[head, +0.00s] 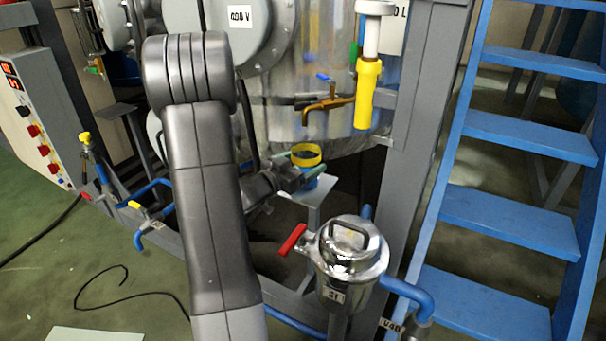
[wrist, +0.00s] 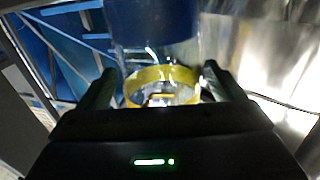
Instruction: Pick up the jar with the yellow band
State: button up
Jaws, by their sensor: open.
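The jar with the yellow band (head: 306,156) stands on a small light-grey shelf (head: 318,188) below a brass tap (head: 328,104) in the head view. The jar looks clear with a blue tint, and its yellow band is at the rim. In the wrist view the yellow band (wrist: 160,82) shows between the two fingers. My gripper (wrist: 165,88) is open, with one finger on each side of the jar. In the head view my gripper (head: 302,174) reaches the jar from the left. I cannot tell whether the fingers touch the glass.
A large steel tank (head: 290,90) stands behind the jar. A metal filter pot (head: 350,255) with a red-handled valve (head: 292,240) stands in front. A grey post (head: 425,130) and blue stairs (head: 520,210) are to the right. A control box (head: 35,115) is at far left.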

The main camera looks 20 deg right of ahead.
jog(key=shift+s+d, duration=0.1)
jog(key=c, duration=1.3)
jog(key=shift+r, duration=0.1)
jog(key=shift+c, duration=0.2)
